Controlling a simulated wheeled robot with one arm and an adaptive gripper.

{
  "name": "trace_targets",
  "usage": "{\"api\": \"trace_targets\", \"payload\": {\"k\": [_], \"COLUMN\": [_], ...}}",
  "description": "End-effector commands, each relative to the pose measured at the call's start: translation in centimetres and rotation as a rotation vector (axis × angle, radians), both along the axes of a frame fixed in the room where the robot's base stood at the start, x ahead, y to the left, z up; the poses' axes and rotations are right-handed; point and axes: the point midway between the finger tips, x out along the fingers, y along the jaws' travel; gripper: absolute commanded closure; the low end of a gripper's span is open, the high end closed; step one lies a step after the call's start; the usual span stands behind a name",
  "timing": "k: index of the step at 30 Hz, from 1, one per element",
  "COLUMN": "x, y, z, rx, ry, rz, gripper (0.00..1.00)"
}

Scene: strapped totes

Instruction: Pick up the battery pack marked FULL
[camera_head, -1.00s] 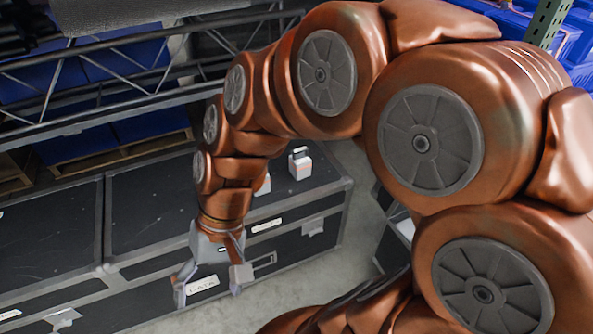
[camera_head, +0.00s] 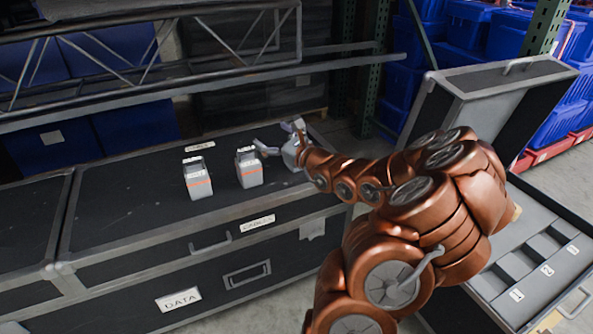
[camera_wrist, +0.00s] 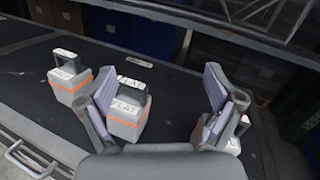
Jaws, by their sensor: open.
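Two white battery packs with orange stripes and top handles stand upright on the black case, the left pack (camera_head: 198,181) and the middle pack (camera_head: 249,170). In the wrist view the middle pack (camera_wrist: 124,127) reads FLAT; the left pack (camera_wrist: 71,91) has a label too small to read surely. A third pack (camera_wrist: 232,146) shows partly behind the right finger, its label not clearly legible. My gripper (camera_head: 276,138) is open and empty, above the case top just right of the middle pack. In the wrist view my gripper (camera_wrist: 160,85) has its fingers wide apart.
The black case (camera_head: 130,215) has a DATA label on its front. A metal truss (camera_head: 130,65) runs behind and above it. An open grey case (camera_head: 535,265) with labelled slots stands at the right, its lid (camera_head: 500,90) raised. Blue bins (camera_head: 480,30) stack behind.

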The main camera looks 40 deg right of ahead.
Motion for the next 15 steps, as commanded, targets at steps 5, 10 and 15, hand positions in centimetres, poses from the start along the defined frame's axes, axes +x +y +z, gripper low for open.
{"api": "trace_targets", "payload": {"k": [5,10,15], "x": [-3.1,-4.2,-3.3], "y": [-8.1,-10.5,-10.8], "z": [-6.6,-8.4,-8.4], "rx": [0.165,0.221,0.225], "ry": [0.028,0.035,0.037], "rz": [-0.205,-0.269,-0.271], "gripper": [0.08,0.08,0.08]}}
